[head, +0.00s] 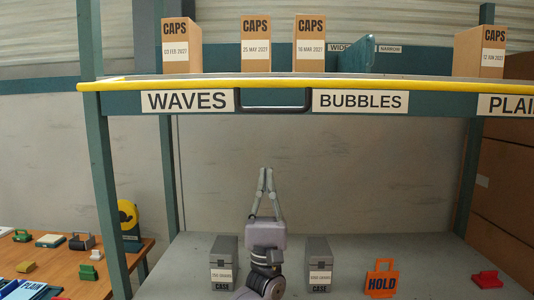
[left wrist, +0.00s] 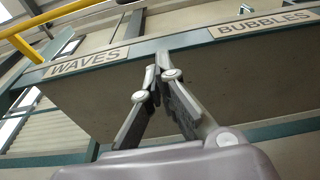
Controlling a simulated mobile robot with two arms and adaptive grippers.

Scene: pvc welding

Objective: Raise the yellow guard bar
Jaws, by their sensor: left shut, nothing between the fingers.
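The yellow guard bar (head: 330,85) runs level along the front edge of the upper shelf, just above the label strip. In the left wrist view its yellow tube (left wrist: 62,12) crosses the upper left. A black U-shaped handle (head: 275,109) hangs below the bar between the WAVES label (head: 187,101) and the BUBBLES label (head: 360,101). My left gripper (head: 266,170) points up below the handle, apart from it and from the bar. Its fingertips (left wrist: 157,74) are together and hold nothing. My right gripper is in neither view.
CAPS boxes (head: 256,44) and a teal folder-like item (head: 356,54) stand on the upper shelf. Grey CASE boxes (head: 319,262), an orange HOLD sign (head: 381,279) and a red item (head: 487,279) are on the lower shelf (head: 420,250). Teal posts (head: 103,180) flank the bay.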

